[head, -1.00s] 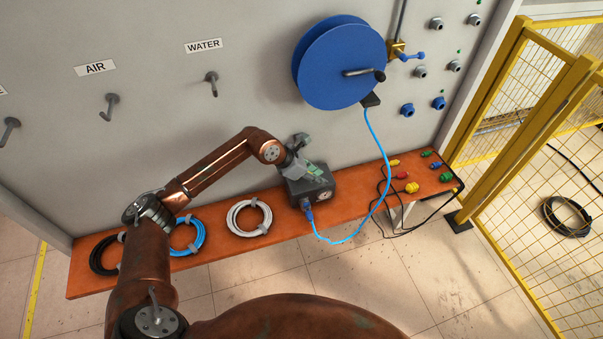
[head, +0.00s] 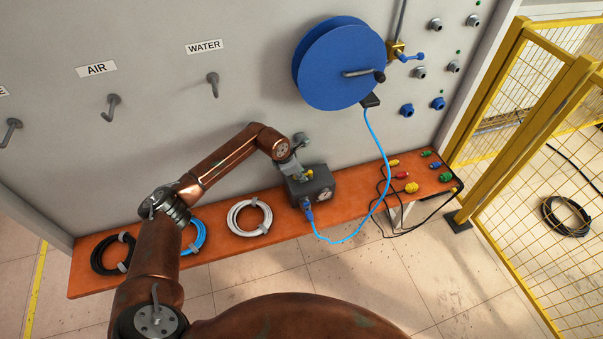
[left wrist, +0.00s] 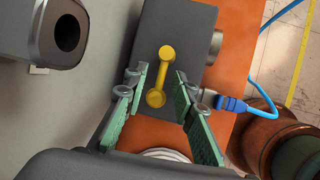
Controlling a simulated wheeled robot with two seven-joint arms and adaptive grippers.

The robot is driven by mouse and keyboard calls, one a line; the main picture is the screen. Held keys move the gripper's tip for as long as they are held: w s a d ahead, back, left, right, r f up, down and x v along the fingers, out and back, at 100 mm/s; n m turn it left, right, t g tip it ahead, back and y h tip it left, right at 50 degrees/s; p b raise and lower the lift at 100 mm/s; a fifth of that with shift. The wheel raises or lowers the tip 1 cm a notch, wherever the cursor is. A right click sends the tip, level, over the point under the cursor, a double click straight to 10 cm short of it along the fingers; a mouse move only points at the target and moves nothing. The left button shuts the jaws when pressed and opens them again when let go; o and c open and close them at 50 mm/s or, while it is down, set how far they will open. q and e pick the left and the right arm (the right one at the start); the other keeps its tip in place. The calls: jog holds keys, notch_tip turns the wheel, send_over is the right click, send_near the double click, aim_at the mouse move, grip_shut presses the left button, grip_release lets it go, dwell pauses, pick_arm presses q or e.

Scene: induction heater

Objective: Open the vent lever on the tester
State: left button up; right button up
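The tester (head: 308,190) is a dark grey box on the orange bench, with a round gauge on its front and a blue hose plugged in. Its yellow vent lever (left wrist: 166,54) lies on the top face in the left wrist view; a bit of yellow also shows in the head view (head: 310,174). My left gripper (head: 300,171) is just above the tester. In the left wrist view my left gripper (left wrist: 160,77) is open, its green-padded fingers on either side of the lever's near end, with visible gaps. My right gripper is in neither view.
A blue hose reel (head: 335,62) hangs on the grey wall above the tester. A white hose coil (head: 250,217) lies left of the tester, and colored connectors (head: 411,187) lie to the right. A yellow fence (head: 515,110) stands at the right.

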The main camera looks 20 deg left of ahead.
pick_arm(q)
grip_shut()
dwell(0.3)
